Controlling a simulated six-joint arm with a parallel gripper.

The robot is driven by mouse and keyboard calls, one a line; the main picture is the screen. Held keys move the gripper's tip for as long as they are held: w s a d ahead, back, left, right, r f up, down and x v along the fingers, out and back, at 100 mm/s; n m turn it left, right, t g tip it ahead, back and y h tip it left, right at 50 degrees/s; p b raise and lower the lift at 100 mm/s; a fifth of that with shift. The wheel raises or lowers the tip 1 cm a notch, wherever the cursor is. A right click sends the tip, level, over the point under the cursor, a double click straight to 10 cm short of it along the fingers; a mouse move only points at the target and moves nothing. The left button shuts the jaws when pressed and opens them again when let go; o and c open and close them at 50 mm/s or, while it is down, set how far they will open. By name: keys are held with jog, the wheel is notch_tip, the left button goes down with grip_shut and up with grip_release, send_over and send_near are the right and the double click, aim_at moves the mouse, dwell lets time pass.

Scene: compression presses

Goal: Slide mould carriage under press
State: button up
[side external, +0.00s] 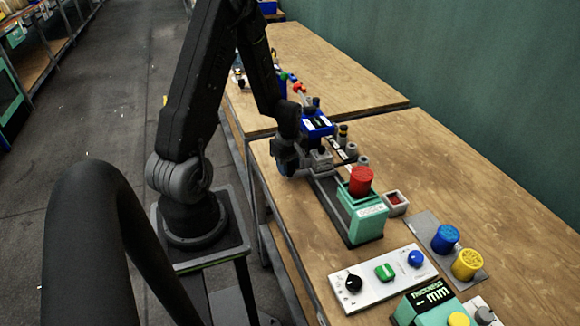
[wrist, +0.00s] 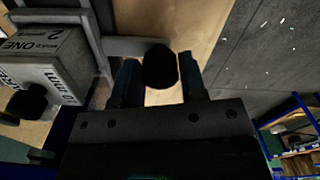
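In the wrist view, a round black knob (wrist: 160,67) sits between the two dark blue fingers of my gripper (wrist: 165,82). The left finger is close against it, and a narrow gap shows at the right finger. A grey bar (wrist: 133,46) runs behind the knob toward the grey mould block (wrist: 62,55), marked "MOULD ONE". In the side view, my gripper is low over the far end of a dark rail (side external: 327,190), its fingertips hard to make out. The green press (side external: 366,222) with a red cap (side external: 361,181) stands at the rail's near end.
A white control panel (side external: 382,278) with a black knob, green switch and blue button lies in front of the press. A grey plate (side external: 428,230) with blue and yellow knobs is at right. A small square tray (side external: 396,202) is beside the press.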

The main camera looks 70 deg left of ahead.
jog(key=o, duration=0.4)
jog(key=shift+c, duration=0.2)
jog(key=shift+r, duration=0.1)
notch_tip(320, 180, up, 14)
jog(key=shift+f, duration=0.2)
jog(key=s+a+n+t+h, duration=0.1)
jog(key=n, duration=0.1)
jog(key=s+a+f+n+t+h, duration=0.1)
jog(key=s+n, duration=0.1)
jog(key=n, duration=0.1)
jog(key=shift+s+a+h, duration=0.2)
jog(key=shift+a+h, duration=0.2)
jog(key=shift+n+t, duration=0.5)
jog(key=shift+t, duration=0.1)
jog(key=x, duration=1.3)
jog(key=shift+s+a+f, duration=0.1)
jog(key=shift+f, duration=0.25)
